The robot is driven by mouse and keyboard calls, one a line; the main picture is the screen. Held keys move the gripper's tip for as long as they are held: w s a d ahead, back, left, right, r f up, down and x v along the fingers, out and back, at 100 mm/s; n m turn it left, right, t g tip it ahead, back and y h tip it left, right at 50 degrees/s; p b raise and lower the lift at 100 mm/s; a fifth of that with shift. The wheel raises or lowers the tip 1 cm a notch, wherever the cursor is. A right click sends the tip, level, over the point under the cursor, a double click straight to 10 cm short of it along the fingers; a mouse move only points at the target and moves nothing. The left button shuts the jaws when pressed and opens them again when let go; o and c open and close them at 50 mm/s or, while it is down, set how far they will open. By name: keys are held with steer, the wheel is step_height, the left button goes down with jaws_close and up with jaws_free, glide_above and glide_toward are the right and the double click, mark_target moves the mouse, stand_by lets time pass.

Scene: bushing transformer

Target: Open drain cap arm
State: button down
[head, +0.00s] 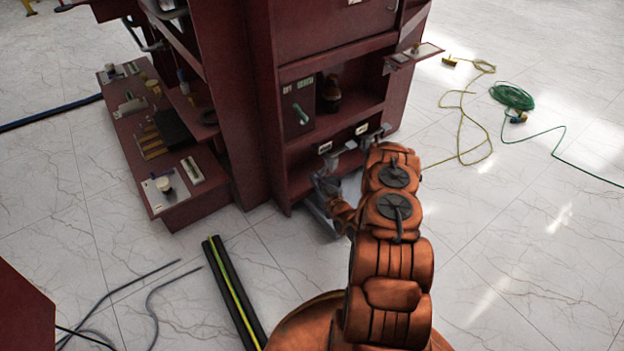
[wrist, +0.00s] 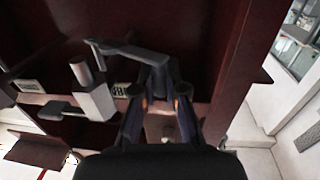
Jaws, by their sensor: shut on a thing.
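In the wrist view, a grey drain cap arm (wrist: 127,50) reaches across a dark red panel, from a thin bent tip at the left to a thicker end between my fingers. My gripper (wrist: 160,72) is shut on that thicker end, with one dark finger on each side. In the head view, the far end of my orange arm reaches the low front of the dark red cabinet (head: 258,110). My arm partly hides the grip there.
A light label (wrist: 28,86) is on the panel at left. A shelf above my arm holds a dark bottle (head: 331,92). A yellow cable (head: 462,105) and green coil (head: 511,97) lie to the right. Much pale floor is clear.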

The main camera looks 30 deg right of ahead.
steer(key=c, duration=1.2)
jaws_free()
steer(key=shift+s, duration=0.15)
steer(key=s, duration=1.1)
steer(key=shift+s+a, duration=0.25)
steer(key=shift+s, duration=0.1)
steer(key=shift+w+r, duration=0.1)
